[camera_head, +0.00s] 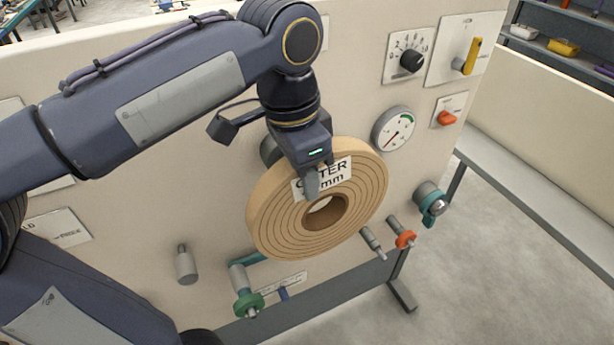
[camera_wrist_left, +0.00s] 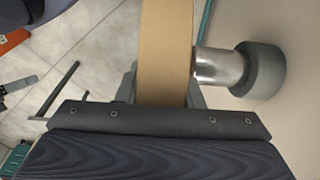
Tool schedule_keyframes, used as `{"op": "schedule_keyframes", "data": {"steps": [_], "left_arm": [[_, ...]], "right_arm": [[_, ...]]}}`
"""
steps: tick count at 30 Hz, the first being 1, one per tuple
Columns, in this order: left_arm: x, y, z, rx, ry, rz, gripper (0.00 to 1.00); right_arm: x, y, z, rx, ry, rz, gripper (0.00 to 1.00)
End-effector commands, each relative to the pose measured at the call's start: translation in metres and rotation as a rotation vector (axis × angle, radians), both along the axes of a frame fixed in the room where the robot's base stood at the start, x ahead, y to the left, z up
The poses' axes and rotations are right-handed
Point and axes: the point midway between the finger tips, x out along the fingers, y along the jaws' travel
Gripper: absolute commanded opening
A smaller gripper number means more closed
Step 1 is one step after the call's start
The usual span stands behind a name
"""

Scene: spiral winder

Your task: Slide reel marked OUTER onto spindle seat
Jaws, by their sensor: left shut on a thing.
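The reel marked OUTER (camera_head: 268,215) is a tan wound disc with a dark-lined hole and a partly covered white label. It hangs upright in front of the pale panel, its face tilted towards the head view. My left gripper (camera_head: 312,183) is shut on its upper rim; in the left wrist view the gripper (camera_wrist_left: 163,92) has the reel's tan edge (camera_wrist_left: 165,50) between its fingers. A shiny shaft with a grey collar (camera_wrist_left: 258,70) stands beside the reel there; its near end is hidden. A grey round part (camera_head: 267,149) shows behind the reel. Which one is the seat is unclear.
The panel (camera_head: 200,200) carries a gauge (camera_head: 394,129), a black knob (camera_head: 411,60) and a yellow lever (camera_head: 469,56). Below are a green-ringed post (camera_head: 246,290), a grey post (camera_head: 186,266), an orange-ringed post (camera_head: 402,236) and a teal fitting (camera_head: 430,203).

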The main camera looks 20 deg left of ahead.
Motion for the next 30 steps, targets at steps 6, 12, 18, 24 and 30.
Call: {"op": "schedule_keyframes", "data": {"steps": [6,12,18,24,30], "left_arm": [[0.01,0.012,0.002,-0.003,-0.005,0.003,0.0],[0.019,0.022,0.002,-0.002,-0.005,0.003,0.0],[0.028,0.032,0.002,-0.003,-0.004,0.003,0.0],[0.037,0.043,0.002,-0.002,-0.005,0.003,0.0],[0.046,0.053,0.002,-0.003,-0.004,0.003,0.0]], "right_arm": [[0.0,0.0,0.0,0.0,0.0,0.0,0.36],[0.0,0.0,0.0,0.0,0.0,0.0,0.36],[0.0,0.0,0.0,0.0,0.0,0.0,0.36],[0.0,0.0,0.001,0.0,0.0,0.0,0.36],[0.0,0.0,0.002,0.0,0.0,0.0,0.36]]}}
